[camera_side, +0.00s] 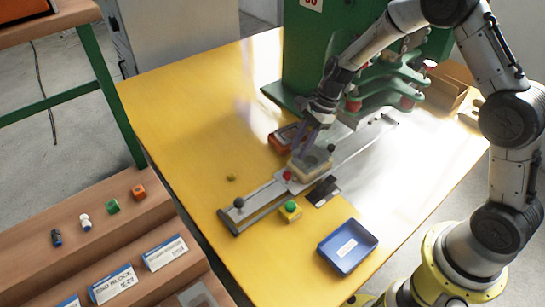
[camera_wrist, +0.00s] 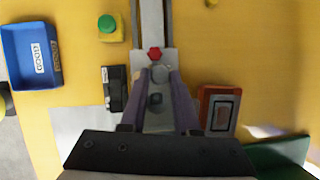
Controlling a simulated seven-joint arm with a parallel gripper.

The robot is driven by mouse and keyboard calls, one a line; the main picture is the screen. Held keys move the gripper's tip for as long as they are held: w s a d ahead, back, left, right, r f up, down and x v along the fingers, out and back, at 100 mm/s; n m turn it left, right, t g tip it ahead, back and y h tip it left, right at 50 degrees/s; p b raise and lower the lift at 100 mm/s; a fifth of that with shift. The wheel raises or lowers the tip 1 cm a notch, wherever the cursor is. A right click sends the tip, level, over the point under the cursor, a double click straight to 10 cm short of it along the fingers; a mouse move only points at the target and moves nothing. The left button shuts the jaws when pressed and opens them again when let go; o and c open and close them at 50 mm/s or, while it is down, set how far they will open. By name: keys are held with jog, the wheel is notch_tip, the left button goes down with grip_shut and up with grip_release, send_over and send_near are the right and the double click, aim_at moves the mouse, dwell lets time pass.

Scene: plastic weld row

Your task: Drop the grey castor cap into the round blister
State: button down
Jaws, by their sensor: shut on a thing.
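My gripper (camera_side: 308,148) is over the cream-coloured nest (camera_side: 308,170) on the metal slide rail in the side view. In the wrist view its two purple fingers (camera_wrist: 160,76) are closed in on a small round grey piece, seemingly the grey castor cap (camera_wrist: 161,73). In the side view the cap is too small and hidden to make out. A pale, see-through hollow in the top of the nest appears to be the round blister; the fingers partly cover it. I cannot tell how far the cap is above it.
A red knob (camera_side: 287,175) is beside the nest. A green button box (camera_side: 290,211), a blue tray (camera_side: 347,247) and an orange-red box (camera_side: 280,139) stand around the rail. The green machine (camera_side: 318,65) rises behind. The yellow table's left part is mostly clear.

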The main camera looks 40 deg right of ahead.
jog(key=shift+m, duration=0.8)
jog(key=shift+s+d+f, duration=0.1)
jog(key=shift+d+f, duration=1.1)
jog(key=shift+d, duration=0.2)
jog(key=shift+s+d+f, duration=0.1)
jog(key=shift+d+f, duration=1.05)
jog(key=shift+d, duration=0.25)
jog(key=shift+f, duration=0.4)
jog(key=shift+r, duration=0.1)
jog(key=c, duration=0.6)
grip_release()
jog(key=c, duration=0.4)
notch_tip(320, 180, up, 7)
